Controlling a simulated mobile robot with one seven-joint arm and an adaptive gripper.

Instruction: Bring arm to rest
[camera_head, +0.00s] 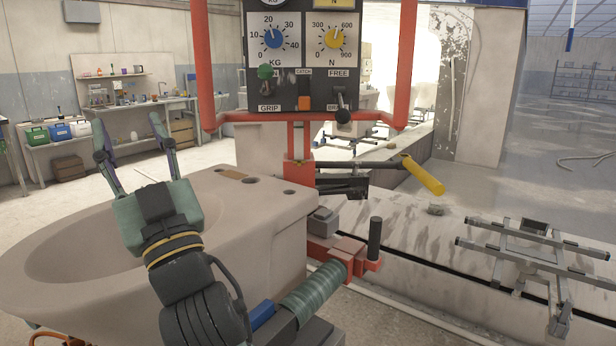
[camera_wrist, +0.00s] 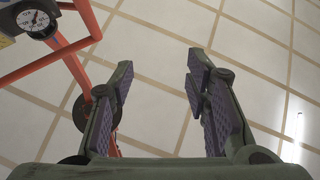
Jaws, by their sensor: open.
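My gripper (camera_head: 131,148) is raised in front of a large beige basin (camera_head: 70,245) in the head view. Its two fingers are spread apart and point up and away. Nothing is between them. My forearm covers part of the basin's front and bowl.
A red frame (camera_head: 408,60) holds a control panel (camera_head: 304,55) with two dials, a lever and switches. A yellow handle (camera_head: 423,175) sticks out right of it. A metal rack (camera_head: 530,255) stands at the right. Workbenches (camera_head: 110,130) line the far left wall. Open floor lies between.

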